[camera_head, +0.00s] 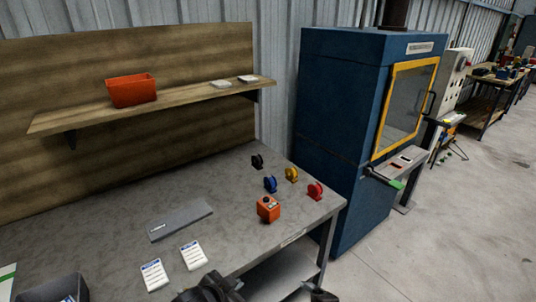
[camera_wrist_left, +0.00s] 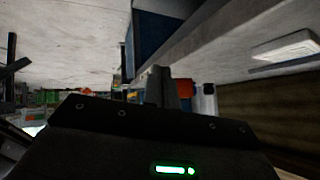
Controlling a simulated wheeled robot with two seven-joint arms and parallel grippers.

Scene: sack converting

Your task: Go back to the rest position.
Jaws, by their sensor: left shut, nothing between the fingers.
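My left gripper (camera_head: 212,289) shows as a dark shape at the bottom edge of the head view, in front of the grey workbench (camera_head: 110,215). In the left wrist view its fingers (camera_wrist_left: 163,86) are together with nothing between them. A small dark part at the bottom edge of the head view, right of the left gripper, looks like the tip of my right gripper (camera_head: 322,294). Its fingers cannot be made out.
The bench holds two white cards (camera_head: 193,255), a grey flat bar (camera_head: 180,221), an orange block (camera_head: 268,209) and several coloured reels (camera_head: 315,190). A dark bin (camera_head: 52,290) stands at bottom left. A blue cabinet (camera_head: 335,110) stands beyond. Floor at right is clear.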

